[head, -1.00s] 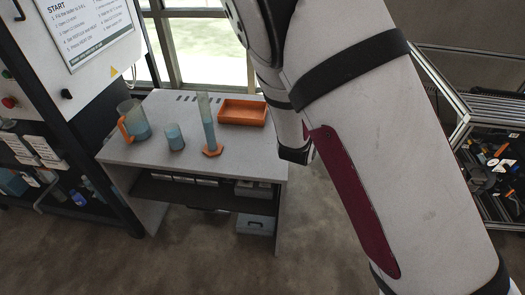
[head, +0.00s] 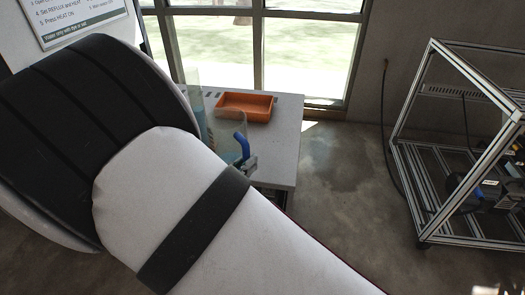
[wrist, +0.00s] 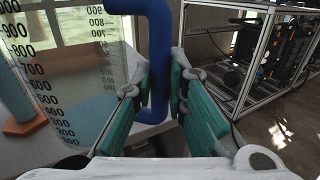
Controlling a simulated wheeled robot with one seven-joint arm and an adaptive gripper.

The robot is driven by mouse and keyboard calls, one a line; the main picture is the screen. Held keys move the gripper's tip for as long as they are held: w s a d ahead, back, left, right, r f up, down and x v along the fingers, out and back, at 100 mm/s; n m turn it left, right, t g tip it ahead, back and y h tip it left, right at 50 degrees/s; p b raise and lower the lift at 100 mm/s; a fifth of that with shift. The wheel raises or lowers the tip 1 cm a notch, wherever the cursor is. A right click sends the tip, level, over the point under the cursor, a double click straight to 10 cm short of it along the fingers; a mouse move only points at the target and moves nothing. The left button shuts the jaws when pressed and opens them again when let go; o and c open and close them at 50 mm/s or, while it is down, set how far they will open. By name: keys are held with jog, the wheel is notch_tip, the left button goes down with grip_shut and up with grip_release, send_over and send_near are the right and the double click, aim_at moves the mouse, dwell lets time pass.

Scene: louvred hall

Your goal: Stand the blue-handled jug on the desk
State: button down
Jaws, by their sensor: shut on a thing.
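The blue-handled jug is clear, with a dark printed scale and pale blue liquid, in the head view (head: 228,138) and at the left of the wrist view (wrist: 75,75). It looks upright, over or on the right part of the desk (head: 285,145). My gripper (head: 248,164) is at the lower end of its blue handle (head: 242,146). In the wrist view the green pads of my gripper (wrist: 158,105) are on both sides of the handle (wrist: 159,50). My arm hides the jug's base in the head view, so I cannot tell whether it touches the desk.
An orange tray (head: 245,106) lies behind the jug on the desk. A tall cylinder (head: 193,78) stands close left of the jug; its orange foot (wrist: 24,122) shows in the wrist view. My arm hides the desk's left part. A metal-framed rack (head: 460,150) stands at right.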

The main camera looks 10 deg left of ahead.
jog(key=shift+w+d+f+b, duration=0.35)
jog(key=shift+w+d+f, duration=0.5)
jog(key=shift+w, duration=1.6)
jog(key=shift+w+d+f+b, duration=0.3)
jog(key=shift+w+d+f, duration=0.6)
jog(key=shift+w, duration=1.5)
jog(key=shift+w+d+f+b, duration=0.35)
jog(key=shift+w+d+f, duration=0.5)
jog(key=shift+w, duration=1.6)
jog(key=shift+d, duration=0.15)
jog(key=shift+f, duration=0.1)
jog(key=c, duration=1.7)
grip_release()
jog(key=shift+o, duration=0.5)
jog(key=shift+r, duration=0.3)
jog(key=v, duration=1.2)
jog(key=shift+p, duration=0.45)
